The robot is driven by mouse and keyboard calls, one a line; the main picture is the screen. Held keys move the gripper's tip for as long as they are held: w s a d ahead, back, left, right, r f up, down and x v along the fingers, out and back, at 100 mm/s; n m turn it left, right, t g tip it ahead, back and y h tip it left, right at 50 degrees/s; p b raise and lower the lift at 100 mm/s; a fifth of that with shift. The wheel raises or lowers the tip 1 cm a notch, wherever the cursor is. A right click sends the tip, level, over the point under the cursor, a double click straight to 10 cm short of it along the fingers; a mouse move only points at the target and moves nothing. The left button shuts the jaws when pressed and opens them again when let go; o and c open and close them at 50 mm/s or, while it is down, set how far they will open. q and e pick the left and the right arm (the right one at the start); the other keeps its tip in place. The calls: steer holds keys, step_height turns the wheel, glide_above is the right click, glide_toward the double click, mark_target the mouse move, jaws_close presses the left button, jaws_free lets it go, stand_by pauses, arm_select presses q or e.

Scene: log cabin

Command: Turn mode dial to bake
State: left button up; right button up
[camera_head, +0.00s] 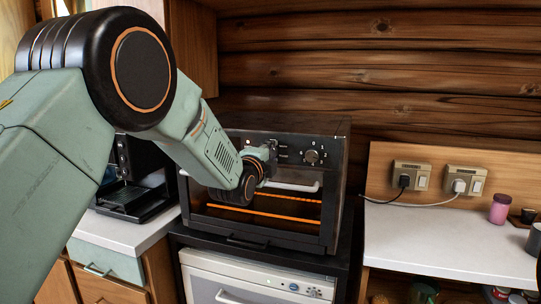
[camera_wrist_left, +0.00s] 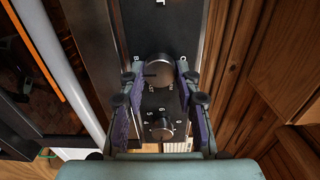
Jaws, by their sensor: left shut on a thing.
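My left gripper (camera_head: 268,152) reaches to this panel and hides the dial there in the head view. In the left wrist view, the round metallic mode dial (camera_wrist_left: 159,69) sits between the fingertips of my left gripper (camera_wrist_left: 160,84), which is shut on it. Letters partly show around this dial. A second, smaller dial (camera_wrist_left: 160,126) with numbers shows between the fingers. A dial (camera_head: 312,156) right of the gripper is free in the head view. My right gripper is not in view.
The oven's handle (camera_head: 300,186) runs just below the gripper, with orange glowing bars behind the glass. A coffee machine (camera_head: 128,190) stands to the left. Wall sockets (camera_head: 410,176), a pink jar (camera_head: 499,209) and a white counter (camera_head: 420,235) are at the right.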

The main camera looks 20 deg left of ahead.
arm_select(q)
steer(key=o, duration=1.1)
steer(key=shift+w+a, duration=0.1)
steer(key=shift+a, duration=0.05)
steer(key=shift+o, duration=0.2)
steer(key=s, duration=1.2)
steer(key=shift+a, duration=0.15)
